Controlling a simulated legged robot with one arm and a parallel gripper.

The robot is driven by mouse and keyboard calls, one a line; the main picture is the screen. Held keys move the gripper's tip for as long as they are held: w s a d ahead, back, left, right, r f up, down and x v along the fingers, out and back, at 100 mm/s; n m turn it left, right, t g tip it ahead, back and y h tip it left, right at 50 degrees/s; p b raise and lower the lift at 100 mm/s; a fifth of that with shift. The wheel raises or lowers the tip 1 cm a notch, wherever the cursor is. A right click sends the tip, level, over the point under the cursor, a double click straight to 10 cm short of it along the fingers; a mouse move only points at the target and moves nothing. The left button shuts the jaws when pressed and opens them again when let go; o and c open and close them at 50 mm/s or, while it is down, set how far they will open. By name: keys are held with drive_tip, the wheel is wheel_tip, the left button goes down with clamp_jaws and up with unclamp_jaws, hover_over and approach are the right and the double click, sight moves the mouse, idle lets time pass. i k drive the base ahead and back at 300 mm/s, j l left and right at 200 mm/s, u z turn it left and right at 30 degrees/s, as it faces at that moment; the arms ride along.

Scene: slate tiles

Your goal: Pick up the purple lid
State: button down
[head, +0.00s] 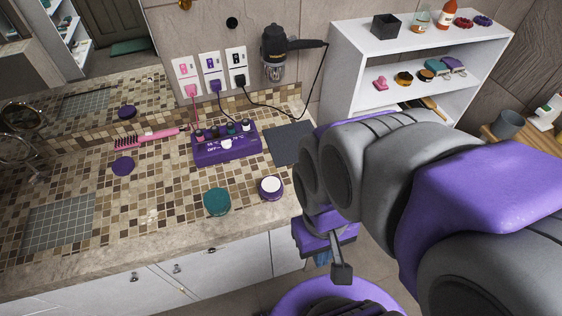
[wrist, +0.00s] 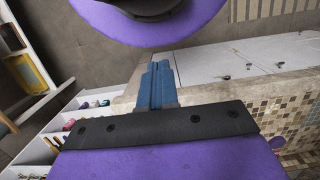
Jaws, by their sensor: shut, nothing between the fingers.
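A flat round purple lid (head: 123,166) lies on the tiled counter (head: 75,185) at the left in the head view, just below a pink hairbrush. My gripper (head: 322,258) is low in front of the counter's right end, far from the lid, partly hidden by my arm. In the wrist view, its blue fingers (wrist: 158,85) are together with nothing between them. A small purple shape (wrist: 277,143) shows at the right edge of the wrist view on the tiles; I cannot tell whether it is the lid.
A teal round container (head: 217,201) and a purple jar with a white top (head: 271,188) stand near the counter's front edge. A purple box (head: 225,144), the pink brush (head: 146,137) and a dark mat (head: 290,143) lie behind. A white shelf (head: 350,60) stands right.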

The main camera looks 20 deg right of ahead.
sight(122, 166)
drive_tip(key=i+j+u, duration=0.25)
drive_tip(key=j+u, duration=0.25)
drive_tip(key=j, duration=0.2)
drive_tip(key=i+j+u, duration=0.25)
